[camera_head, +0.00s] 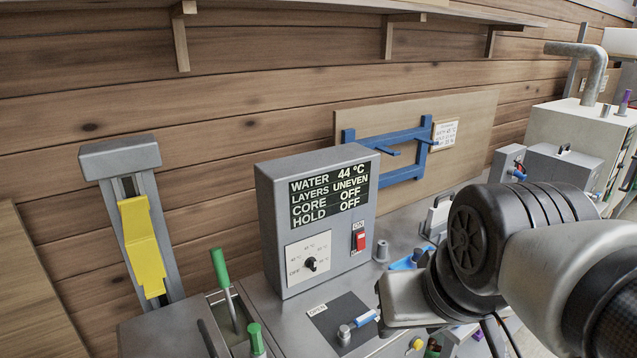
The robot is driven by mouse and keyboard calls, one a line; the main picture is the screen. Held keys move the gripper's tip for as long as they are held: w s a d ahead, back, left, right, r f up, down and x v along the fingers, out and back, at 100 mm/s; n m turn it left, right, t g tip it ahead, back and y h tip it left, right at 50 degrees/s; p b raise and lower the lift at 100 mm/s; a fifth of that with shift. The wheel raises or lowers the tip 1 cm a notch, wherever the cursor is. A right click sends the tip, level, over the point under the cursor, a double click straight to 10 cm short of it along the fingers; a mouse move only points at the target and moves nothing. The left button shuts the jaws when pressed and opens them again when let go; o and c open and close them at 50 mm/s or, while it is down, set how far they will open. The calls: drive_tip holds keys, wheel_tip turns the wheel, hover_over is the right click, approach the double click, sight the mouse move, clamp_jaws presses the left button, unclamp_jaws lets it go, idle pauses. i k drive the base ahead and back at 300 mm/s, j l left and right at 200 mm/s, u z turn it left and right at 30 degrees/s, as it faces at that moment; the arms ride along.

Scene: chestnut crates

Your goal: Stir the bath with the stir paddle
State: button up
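A tool with a green handle (219,268) and a grey shaft stands at the lower left, leaning over a dark opening in a grey metal housing (160,333). A second green handle (257,340) shows at the bottom edge. I cannot tell which is the stir paddle; their lower ends are hidden or cut off. The opening may be the bath; its contents are not clear. A control box (273,240) behind it reads water 44 °C, layers uneven, core off, hold off. My arm comes in from the right, well away from the green handles; my fingertips cannot be made out.
A grey post with a yellow slide (141,240) stands left of the control box. A dark plate with a small blue-handled part (366,318) lies in front of it. A blue frame (402,150) leans at the back. Machinery with a bent pipe (597,65) stands far right.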

sight(216, 253)
drive_tip(key=i+u, duration=0.15)
drive_tip(key=u, duration=0.85)
